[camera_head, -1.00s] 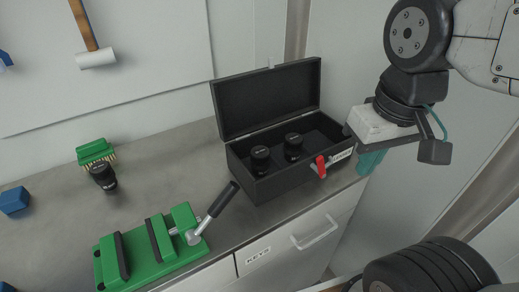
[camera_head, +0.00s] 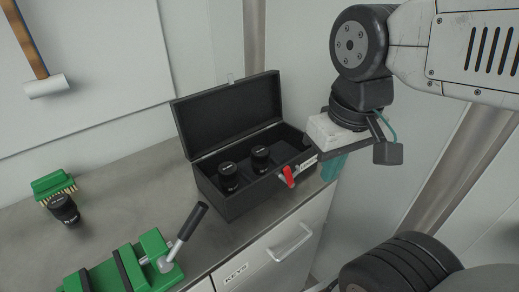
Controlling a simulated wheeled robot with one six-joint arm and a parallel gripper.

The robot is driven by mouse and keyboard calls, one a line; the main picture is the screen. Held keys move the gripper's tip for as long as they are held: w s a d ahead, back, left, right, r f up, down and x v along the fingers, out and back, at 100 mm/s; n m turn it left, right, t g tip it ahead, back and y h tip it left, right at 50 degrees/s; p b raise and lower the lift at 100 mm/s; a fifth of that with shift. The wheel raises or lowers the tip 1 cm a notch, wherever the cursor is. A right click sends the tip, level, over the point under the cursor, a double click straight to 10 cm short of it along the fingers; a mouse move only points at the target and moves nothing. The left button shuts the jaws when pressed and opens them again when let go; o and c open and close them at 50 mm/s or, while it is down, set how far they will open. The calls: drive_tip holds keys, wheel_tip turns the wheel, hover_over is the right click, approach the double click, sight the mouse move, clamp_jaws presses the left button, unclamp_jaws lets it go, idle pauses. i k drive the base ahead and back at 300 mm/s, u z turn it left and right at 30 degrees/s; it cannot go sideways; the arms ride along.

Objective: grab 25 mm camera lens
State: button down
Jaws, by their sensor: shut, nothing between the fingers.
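An open black case (camera_head: 240,203) stands on the grey counter with its lid up at the back. Two black lenses stand upright inside it, a left one (camera_head: 228,178) and a right one (camera_head: 261,160). A third black lens (camera_head: 65,210) stands outside the case at the far left, by a green brush. The size print on the lenses is too small to read. My gripper (camera_head: 331,167) has teal fingers pointing down at the case's right end, partly hidden behind my wrist parts. It is shut and holds nothing.
A red latch (camera_head: 288,176) sticks out from the case front. A green vise (camera_head: 130,268) with a raised black handle stands front left. The green brush (camera_head: 52,184) lies by the wall. Bare counter (camera_head: 140,195) lies between brush and case.

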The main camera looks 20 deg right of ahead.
sight(62, 205)
drive_tip(key=z, duration=0.9)
drive_tip(key=k, duration=1.4)
drive_tip(key=u, duration=1.45)
drive_tip(key=i, duration=1)
drive_tip(key=z, duration=0.05)
